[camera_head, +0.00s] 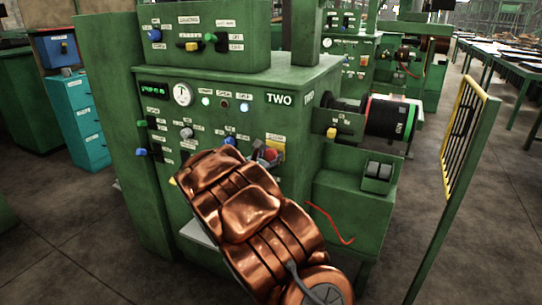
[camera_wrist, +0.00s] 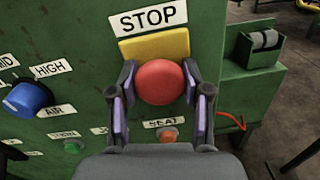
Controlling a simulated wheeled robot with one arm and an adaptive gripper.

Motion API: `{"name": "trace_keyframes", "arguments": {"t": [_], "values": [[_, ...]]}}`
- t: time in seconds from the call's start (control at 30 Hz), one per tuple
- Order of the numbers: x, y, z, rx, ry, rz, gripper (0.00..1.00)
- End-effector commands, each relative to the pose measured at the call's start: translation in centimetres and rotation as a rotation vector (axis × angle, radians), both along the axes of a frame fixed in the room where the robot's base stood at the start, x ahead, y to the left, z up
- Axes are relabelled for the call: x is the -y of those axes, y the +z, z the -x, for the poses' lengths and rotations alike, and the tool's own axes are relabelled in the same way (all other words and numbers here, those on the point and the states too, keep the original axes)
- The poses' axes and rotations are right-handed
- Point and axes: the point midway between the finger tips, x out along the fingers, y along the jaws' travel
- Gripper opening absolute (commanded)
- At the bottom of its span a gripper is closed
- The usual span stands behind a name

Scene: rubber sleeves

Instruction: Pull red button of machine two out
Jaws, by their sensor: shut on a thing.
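Machine two (camera_head: 240,140) is a green cabinet with the word TWO at its upper right. Its red button (camera_wrist: 160,82) is a round mushroom head on a yellow plate (camera_wrist: 155,46), under a STOP label, in the wrist view. In the head view the red button (camera_head: 271,155) is small and partly covered by my gripper (camera_head: 262,153). In the wrist view my gripper (camera_wrist: 160,100) has one finger on each side of the red head, shut on it. My copper-coloured arm hides the panel's lower part in the head view.
A blue knob (camera_wrist: 28,98) is left of the button, and a green button (camera_wrist: 72,147) and an orange button (camera_wrist: 168,135) are below it. A yellow mesh guard (camera_head: 463,135) stands at the right. Open floor lies right of the machine.

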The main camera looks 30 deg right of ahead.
Motion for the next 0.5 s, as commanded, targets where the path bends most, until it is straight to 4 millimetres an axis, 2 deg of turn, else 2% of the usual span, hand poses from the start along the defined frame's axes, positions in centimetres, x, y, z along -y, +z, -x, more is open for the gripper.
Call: {"name": "trace_keyframes", "arguments": {"t": [0.03,0.17,0.5], "values": [[0.01,0.01,0.01,0.0,0.0,0.0,0.13],[0.01,0.01,0.01,0.0,0.0,0.0,0.0],[-0.48,-0.01,0.24,0.0,0.001,0.001,0.0]]}}
